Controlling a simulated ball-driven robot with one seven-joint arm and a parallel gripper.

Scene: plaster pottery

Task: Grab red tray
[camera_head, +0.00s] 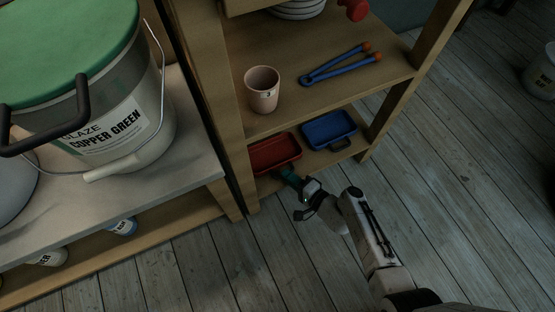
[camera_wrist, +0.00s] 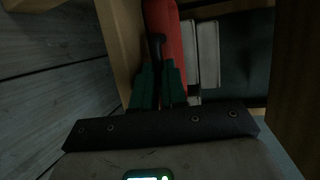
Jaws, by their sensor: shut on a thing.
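The red tray (camera_head: 274,153) lies on the lower shelf of the wooden rack in the head view, at the left end. In the wrist view the tray (camera_wrist: 165,22) shows as a red strip at the top, with a dark handle (camera_wrist: 156,45) at its near side. My gripper (camera_head: 290,177) reaches in from the front right to the tray's near edge. Its green fingers (camera_wrist: 159,72) are shut on the tray, around the dark handle as it seems. The exact contact is dark and partly hidden.
A blue tray (camera_head: 329,130) lies right of the red one on the same shelf. The shelf above holds a cup (camera_head: 262,89) and blue tongs (camera_head: 341,65). A rack post (camera_head: 231,196) stands close on the left. A table with a glaze bucket (camera_head: 127,115) is further left.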

